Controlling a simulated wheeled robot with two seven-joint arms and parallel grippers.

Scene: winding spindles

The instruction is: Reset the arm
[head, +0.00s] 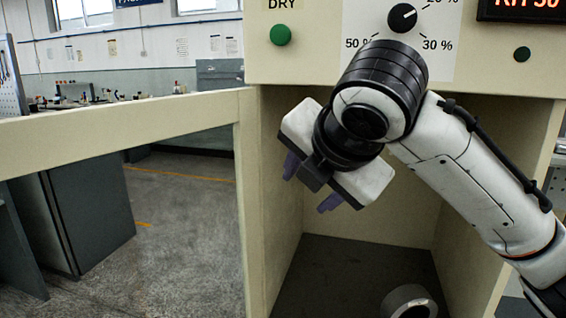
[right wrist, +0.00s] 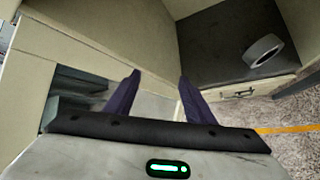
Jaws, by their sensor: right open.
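My right arm comes in from the right in the head view, across the front of a cream cabinet (head: 270,190). My right gripper (head: 308,190) hangs at the cabinet's open front, left of the middle. Its purple fingers are spread apart with nothing between them. The fingers also show in the right wrist view (right wrist: 155,95), apart and empty. My left gripper is in neither view.
The cabinet's panel has a black dial (head: 402,17), a green button (head: 280,35) marked DRY and a red display (head: 520,9). A cream door or beam (head: 120,125) extends left from the cabinet. Grey floor (head: 185,215) lies open at left. A grey cabinet (head: 85,220) stands there.

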